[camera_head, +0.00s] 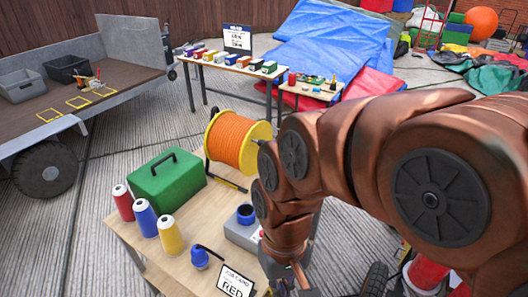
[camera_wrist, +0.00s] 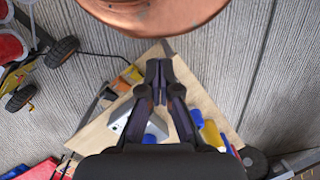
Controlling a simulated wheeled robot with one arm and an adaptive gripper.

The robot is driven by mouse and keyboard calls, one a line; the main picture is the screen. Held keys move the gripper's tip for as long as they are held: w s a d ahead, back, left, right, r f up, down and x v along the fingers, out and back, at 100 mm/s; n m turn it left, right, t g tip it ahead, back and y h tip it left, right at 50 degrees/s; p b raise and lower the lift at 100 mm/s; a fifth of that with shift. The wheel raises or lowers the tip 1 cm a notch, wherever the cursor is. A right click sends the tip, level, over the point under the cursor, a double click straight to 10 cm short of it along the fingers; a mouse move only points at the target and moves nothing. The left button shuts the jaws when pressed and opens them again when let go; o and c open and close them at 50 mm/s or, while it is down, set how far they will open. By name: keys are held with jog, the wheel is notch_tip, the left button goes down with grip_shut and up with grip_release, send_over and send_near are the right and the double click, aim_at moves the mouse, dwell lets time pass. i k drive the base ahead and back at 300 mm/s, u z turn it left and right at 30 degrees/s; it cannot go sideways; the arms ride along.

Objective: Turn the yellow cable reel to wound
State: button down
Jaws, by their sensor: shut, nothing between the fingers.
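The yellow cable reel (camera_head: 262,147) stands upright at the back edge of the work table, with thick orange cable (camera_head: 236,140) wound between its yellow flanges. My gripper (camera_head: 290,287) is low at the front right of the table, partly cut off by the picture's lower edge, and apart from the reel. In the wrist view my gripper (camera_wrist: 158,73) has its fingers together and empty above the wooden table top. I cannot clearly make out the reel there.
The work table (camera_head: 140,245) holds a green case (camera_head: 167,180), red, blue and yellow thread cones (camera_head: 145,218), a grey box (camera_head: 242,235) with a blue part and a sign card (camera_head: 235,282). A trailer (camera_head: 75,100) stands left. Paved floor is free between them.

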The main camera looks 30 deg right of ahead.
aim_at(231, 140)
jog(key=u, duration=1.5)
jog(key=k, duration=0.75)
jog(key=z, duration=0.95)
jog(key=i, duration=0.45)
jog(key=u, duration=0.1)
